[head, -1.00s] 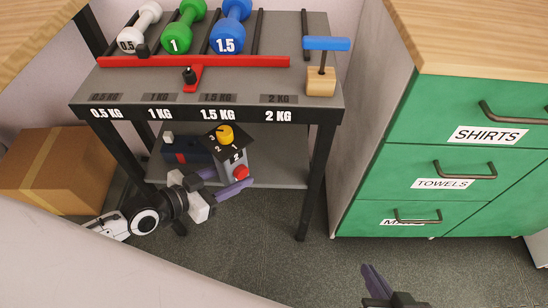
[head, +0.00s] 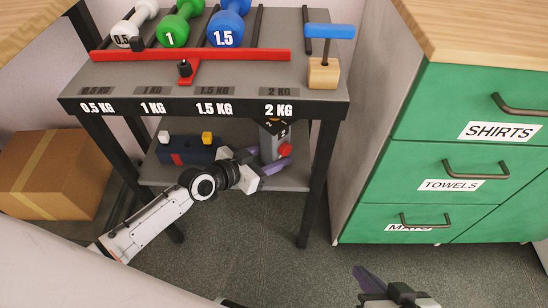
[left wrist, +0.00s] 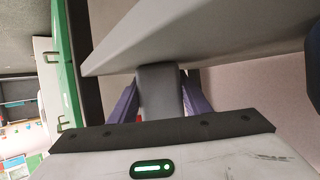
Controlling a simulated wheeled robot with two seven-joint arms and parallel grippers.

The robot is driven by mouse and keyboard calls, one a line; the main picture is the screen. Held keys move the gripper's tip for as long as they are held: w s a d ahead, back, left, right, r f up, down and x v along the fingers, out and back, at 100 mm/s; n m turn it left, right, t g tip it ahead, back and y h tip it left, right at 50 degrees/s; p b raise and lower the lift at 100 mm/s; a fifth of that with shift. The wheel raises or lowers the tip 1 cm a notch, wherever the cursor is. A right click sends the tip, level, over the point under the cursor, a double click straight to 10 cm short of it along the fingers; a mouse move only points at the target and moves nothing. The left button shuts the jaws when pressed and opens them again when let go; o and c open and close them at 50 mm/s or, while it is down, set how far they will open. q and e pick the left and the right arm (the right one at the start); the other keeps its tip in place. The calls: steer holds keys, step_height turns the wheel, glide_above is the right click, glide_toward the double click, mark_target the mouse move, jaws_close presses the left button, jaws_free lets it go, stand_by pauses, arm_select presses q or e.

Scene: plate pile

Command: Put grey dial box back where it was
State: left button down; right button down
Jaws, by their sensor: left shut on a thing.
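The grey dial box (head: 270,146), with a red button on its side, is at the right part of the rack's lower shelf (head: 288,180). Its top is partly hidden under the rack's upper front edge. My left gripper (head: 262,160) is shut on it from the front left. In the left wrist view a grey body (left wrist: 160,90) sits between the purple fingers. Whether the box touches the shelf I cannot tell. My right gripper (head: 388,288) is low in the head view, away from the rack, its fingers only partly seen.
A dark blue box (head: 188,151) with white and yellow knobs stands left on the lower shelf. Dumbbells (head: 228,28) and a blue-handled wooden block (head: 324,72) are on top. A rack leg (head: 312,190) stands right of the grey box. Green drawers (head: 465,150) are further right.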

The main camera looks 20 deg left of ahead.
arm_select(q)
steer(key=shift+w+r, duration=0.1)
steer(key=shift+r, duration=0.05)
steer(key=c, duration=1)
jaws_free()
steer(key=shift+f, duration=0.2)
steer(key=shift+r, duration=0.25)
steer(key=p+v, duration=0.3)
steer(key=v, duration=0.9)
steer(key=shift+f+p, duration=0.15)
steer(key=shift+p, duration=0.2)
arm_select(e)
steer(key=shift+s+d+r+m+t+h, duration=0.15)
steer(key=shift+s+d+r+m+t, duration=0.15)
steer(key=shift+d+r, duration=0.25)
steer(key=shift+s+d+r+m+t+h, duration=0.1)
steer(key=shift+d+r+m+t+h, duration=0.1)
steer(key=shift+d+r+t, duration=0.3)
